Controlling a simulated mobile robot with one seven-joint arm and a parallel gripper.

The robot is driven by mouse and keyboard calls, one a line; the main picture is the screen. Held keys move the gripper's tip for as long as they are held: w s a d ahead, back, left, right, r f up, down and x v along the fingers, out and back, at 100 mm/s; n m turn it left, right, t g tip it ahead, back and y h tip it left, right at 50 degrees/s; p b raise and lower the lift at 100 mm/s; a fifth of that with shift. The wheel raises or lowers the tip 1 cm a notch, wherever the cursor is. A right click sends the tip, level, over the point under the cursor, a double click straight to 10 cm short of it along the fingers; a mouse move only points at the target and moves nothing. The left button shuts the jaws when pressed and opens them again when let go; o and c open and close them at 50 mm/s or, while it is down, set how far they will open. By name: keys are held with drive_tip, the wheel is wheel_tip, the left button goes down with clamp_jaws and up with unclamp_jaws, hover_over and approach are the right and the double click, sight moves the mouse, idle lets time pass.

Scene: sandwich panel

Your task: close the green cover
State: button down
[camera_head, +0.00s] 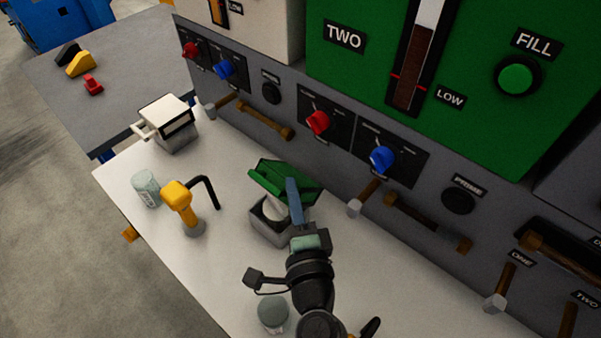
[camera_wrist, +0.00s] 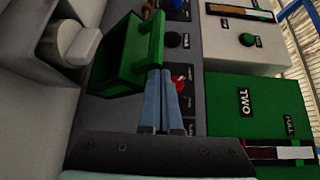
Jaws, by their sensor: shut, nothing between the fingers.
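The green cover (camera_head: 292,183) stands raised and tilted on the panel side of a small grey box (camera_head: 268,232) on the white counter. The box's top shows uncovered, with a pale round part (camera_head: 272,208) inside. My gripper (camera_head: 295,190) is shut and empty, its blue fingers at the cover. In the wrist view the cover (camera_wrist: 118,62) is a green tray shape with a bar-like edge, and my shut fingertips (camera_wrist: 161,75) are right at the lower end of that edge. I cannot tell whether they touch it.
A yellow tap-like device (camera_head: 178,200) with a black spout, a glass jar (camera_head: 146,188) and a white boxy container (camera_head: 166,122) stand to the left. The grey panel with red knob (camera_head: 317,122), blue knob (camera_head: 382,159) and protruding handles (camera_head: 428,222) rises close behind the cover.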

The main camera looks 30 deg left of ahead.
drive_tip(key=shift+s+f, duration=0.3)
drive_tip(key=shift+s, duration=0.25)
drive_tip(key=b+v, duration=0.2)
drive_tip(key=v, duration=0.5)
drive_tip(key=w+d+r+n+t+h+p, duration=0.1)
drive_tip(key=w+d+r+n+t+p, duration=0.2)
drive_tip(key=r, duration=0.7)
drive_tip(key=w+d+r+n+t+h+p, duration=0.15)
drive_tip(key=w+r, duration=0.25)
drive_tip(key=r, duration=0.6)
drive_tip(key=w+d+r+n+t+h+p, duration=0.15)
drive_tip(key=w+r+n, duration=0.25)
drive_tip(key=r, duration=0.6)
drive_tip(key=s+d+r+t+h+p, duration=0.2)
drive_tip(key=d+r+t, duration=0.1)
drive_tip(key=r, duration=0.7)
drive_tip(key=s+d+r+t+h+p, duration=0.1)
drive_tip(key=s+d+r+t+h, duration=0.1)
drive_tip(key=r, duration=0.8)
drive_tip(key=s+d+r+n+t+h+p, duration=0.1)
drive_tip(key=s+d+r+t+h+p, duration=0.1)
drive_tip(key=r, duration=0.7)
drive_tip(key=s+d+t+h, duration=0.1)
drive_tip(key=d+h, duration=0.1)
drive_tip(key=shift+s+d+r+t+p, duration=0.3)
drive_tip(key=shift+r+p, duration=0.05)
drive_tip(key=shift+r, duration=0.05)
